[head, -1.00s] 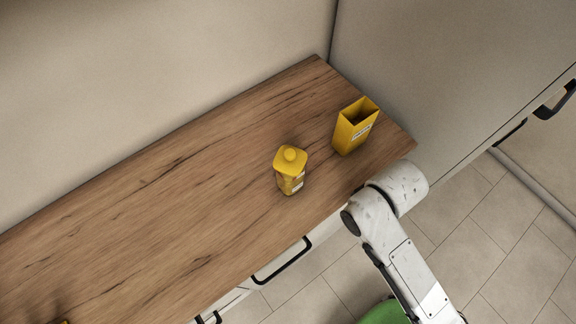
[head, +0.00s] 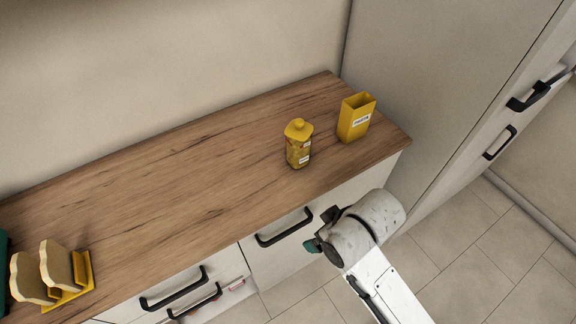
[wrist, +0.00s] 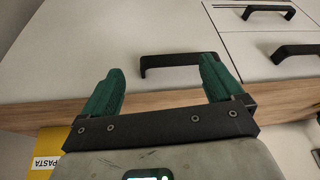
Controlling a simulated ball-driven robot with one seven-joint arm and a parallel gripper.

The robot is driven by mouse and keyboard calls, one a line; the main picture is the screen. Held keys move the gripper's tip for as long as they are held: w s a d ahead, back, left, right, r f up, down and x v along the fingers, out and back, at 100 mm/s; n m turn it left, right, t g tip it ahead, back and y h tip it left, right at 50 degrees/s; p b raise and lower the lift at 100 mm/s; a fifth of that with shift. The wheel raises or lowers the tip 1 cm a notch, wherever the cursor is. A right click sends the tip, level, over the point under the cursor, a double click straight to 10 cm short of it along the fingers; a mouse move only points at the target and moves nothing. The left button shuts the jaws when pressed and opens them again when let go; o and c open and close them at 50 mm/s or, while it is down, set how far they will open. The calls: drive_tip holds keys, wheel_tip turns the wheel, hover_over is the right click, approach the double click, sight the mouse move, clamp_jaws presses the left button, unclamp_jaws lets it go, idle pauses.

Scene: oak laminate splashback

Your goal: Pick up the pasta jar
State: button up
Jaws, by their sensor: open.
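A yellow-capped jar (head: 299,148) with patterned sides and a small white label stands upright on the wooden counter; its label is too small to read. To its right stands an open-topped yellow container (head: 355,120) with a white label. In the wrist view a yellow surface (wrist: 43,150) at lower left has a label reading PASTA; it appears to be that container. My gripper (head: 316,244) is in front of the counter, below and apart from both. In the wrist view its green fingers (wrist: 163,65) are spread and empty, facing the drawer fronts.
A yellow holder with bread slices (head: 57,272) stands at the far left. Drawers with black handles (head: 284,228) lie below the counter edge, close to my gripper. A tall cabinet (head: 430,90) borders the right.

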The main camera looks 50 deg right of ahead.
drive_tip(key=w+d+r+t+b, duration=0.2)
drive_tip(key=w+d+r+t, duration=0.15)
drive_tip(key=w, duration=0.25)
drive_tip(key=m+t+h+b, duration=0.2)
drive_tip(key=t+h+b, duration=0.1)
drive_tip(key=t, duration=0.2)
approach(305, 147)
drive_tip(key=w+f, duration=0.2)
drive_tip(key=w, duration=0.1)
drive_tip(key=shift+h, duration=0.3)
drive_tip(key=x, duration=0.4)
drive_tip(key=shift+w+d+r+p, duration=0.1)
drive_tip(key=shift+d+r+p, duration=0.2)
drive_tip(key=shift+p, duration=0.1)
drive_tip(key=shift+f+p+x, duration=0.2)
drive_tip(key=shift+x, duration=1.3)
drive_tip(key=shift+f+p+x, duration=0.2)
drive_tip(key=shift+x, duration=1.3)
drive_tip(key=shift+a, duration=0.1)
drive_tip(key=shift+c, duration=0.3)
drive_tip(key=c, duration=1.2)
drive_tip(key=shift+r, duration=0.1)
